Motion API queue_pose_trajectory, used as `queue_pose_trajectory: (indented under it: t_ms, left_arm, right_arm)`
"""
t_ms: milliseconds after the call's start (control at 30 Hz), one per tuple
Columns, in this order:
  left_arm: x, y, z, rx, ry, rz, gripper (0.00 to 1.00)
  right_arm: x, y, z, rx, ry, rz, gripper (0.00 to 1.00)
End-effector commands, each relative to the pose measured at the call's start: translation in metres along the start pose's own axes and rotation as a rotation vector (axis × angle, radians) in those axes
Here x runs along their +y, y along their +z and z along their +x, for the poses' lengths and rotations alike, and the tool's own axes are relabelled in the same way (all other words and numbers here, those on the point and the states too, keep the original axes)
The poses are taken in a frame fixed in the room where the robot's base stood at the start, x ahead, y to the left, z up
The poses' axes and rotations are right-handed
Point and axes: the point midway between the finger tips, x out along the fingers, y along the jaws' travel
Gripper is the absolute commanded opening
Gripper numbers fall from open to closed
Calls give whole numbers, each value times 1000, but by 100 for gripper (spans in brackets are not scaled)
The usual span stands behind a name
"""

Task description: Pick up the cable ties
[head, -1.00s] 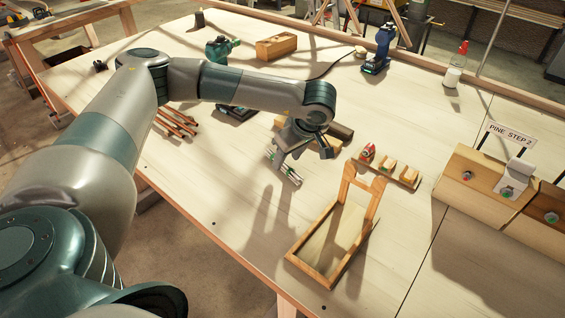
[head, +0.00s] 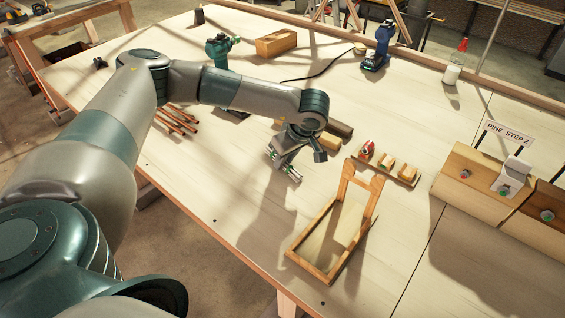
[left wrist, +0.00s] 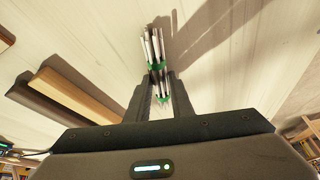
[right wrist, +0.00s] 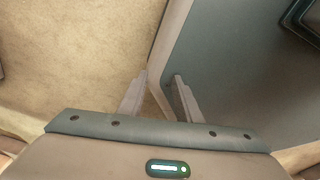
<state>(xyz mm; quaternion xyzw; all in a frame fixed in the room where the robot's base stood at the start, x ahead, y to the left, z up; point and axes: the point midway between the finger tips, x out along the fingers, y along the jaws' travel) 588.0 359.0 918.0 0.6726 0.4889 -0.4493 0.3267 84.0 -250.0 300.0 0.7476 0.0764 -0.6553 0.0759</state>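The cable ties (head: 293,173) are a slim bundle of pale and dark strips with green bands, near the middle of the bench. The bundle also shows in the left wrist view (left wrist: 156,66), running lengthwise between the fingers. My left gripper (head: 284,161) points down over the bundle; its fingers (left wrist: 161,88) lie close against both sides, so it looks shut on it. I cannot tell whether the bundle is clear of the bench top. My right gripper (right wrist: 162,76) is outside the head view; its fingers are apart with nothing between them.
A wooden frame (head: 312,268) stands right of the bundle, near the front edge. A small rack of blocks (head: 388,166) is behind it. Wooden blocks (head: 330,138) lie just behind my left gripper. Copper-coloured rods (head: 176,120) lie left. The front middle of the bench is clear.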

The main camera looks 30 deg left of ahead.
Motion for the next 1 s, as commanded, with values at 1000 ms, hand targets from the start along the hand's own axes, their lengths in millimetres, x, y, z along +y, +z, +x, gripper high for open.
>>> queue_pose_trajectory:
  t_ms: [1000]
  left_arm:
    - [8,-29,-38,1,1,-6,0]
  right_arm:
    - [-14,-84,10,200,-16,-4,31]
